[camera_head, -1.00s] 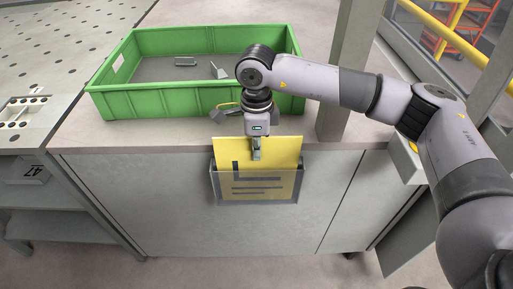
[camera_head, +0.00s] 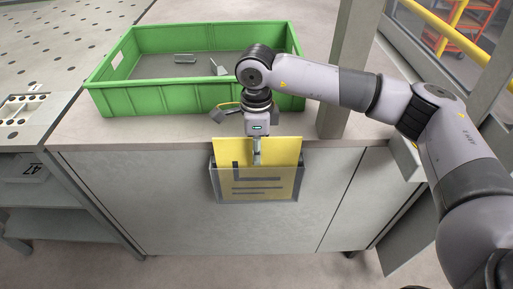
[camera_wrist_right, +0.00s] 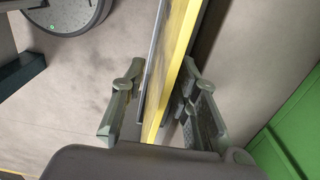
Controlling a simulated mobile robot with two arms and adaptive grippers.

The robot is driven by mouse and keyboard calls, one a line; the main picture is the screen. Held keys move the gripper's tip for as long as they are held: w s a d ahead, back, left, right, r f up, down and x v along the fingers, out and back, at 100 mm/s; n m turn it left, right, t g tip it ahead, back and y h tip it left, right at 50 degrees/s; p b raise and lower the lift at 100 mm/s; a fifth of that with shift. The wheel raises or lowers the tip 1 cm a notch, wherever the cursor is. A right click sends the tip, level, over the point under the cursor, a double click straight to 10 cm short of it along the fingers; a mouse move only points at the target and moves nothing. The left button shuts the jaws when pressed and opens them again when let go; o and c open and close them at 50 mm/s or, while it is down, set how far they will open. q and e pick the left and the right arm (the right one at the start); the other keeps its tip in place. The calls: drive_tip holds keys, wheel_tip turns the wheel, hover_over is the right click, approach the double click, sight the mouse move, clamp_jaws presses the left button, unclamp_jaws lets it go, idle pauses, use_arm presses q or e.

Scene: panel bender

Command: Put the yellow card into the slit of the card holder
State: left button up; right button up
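The yellow card (camera_head: 281,150) stands upright in the card holder (camera_head: 297,190) on the front of the grey cabinet. Its lower part, with dark printed lines, shows behind the holder's clear front; its upper part sticks out above the rim. My right gripper (camera_head: 257,160) is at the card's top edge, pointing down. In the right wrist view, the gripper's fingers (camera_wrist_right: 163,108) stand apart on either side of the card's yellow edge (camera_wrist_right: 176,68), with a gap visible on the left side. The gripper is open around the card. My left gripper is in neither view.
A green crate (camera_head: 150,102) with a few small metal parts stands on the cabinet top behind my right gripper. A grey post (camera_head: 345,70) rises to the right of the crate. A perforated table (camera_head: 60,50) is at the left.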

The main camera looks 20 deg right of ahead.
wheel_tip(320, 180, up, 12)
idle(0.6)
drive_tip(key=shift+f, duration=0.1)
idle(0.4)
